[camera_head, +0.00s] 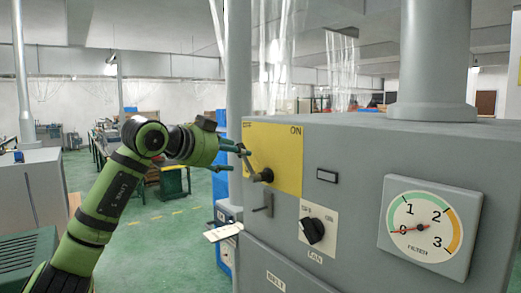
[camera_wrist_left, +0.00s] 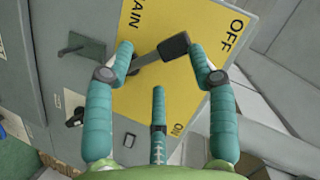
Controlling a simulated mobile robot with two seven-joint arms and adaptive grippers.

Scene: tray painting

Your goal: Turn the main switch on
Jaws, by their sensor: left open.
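The main switch is a lever (camera_head: 256,166) on a yellow plate (camera_head: 285,165) on the front of a grey cabinet. In the head view it tilts up and left from its pivot, away from the ON mark at the upper right. In the left wrist view the dark lever end (camera_wrist_left: 174,47) lies on the side of the OFF mark on the yellow plate (camera_wrist_left: 193,15). My left gripper (camera_head: 238,158) is open at the lever end. In the wrist view the left gripper's fingers (camera_wrist_left: 160,48) stand on either side of it; I cannot tell whether they touch.
On the grey cabinet (camera_head: 400,150), below the plate, are a small grey lever (camera_head: 263,206) and a black FAN knob (camera_head: 313,230). A FILTER gauge (camera_head: 424,220) is at the right, its needle near 0. A vertical pipe (camera_head: 238,80) stands just behind my left gripper.

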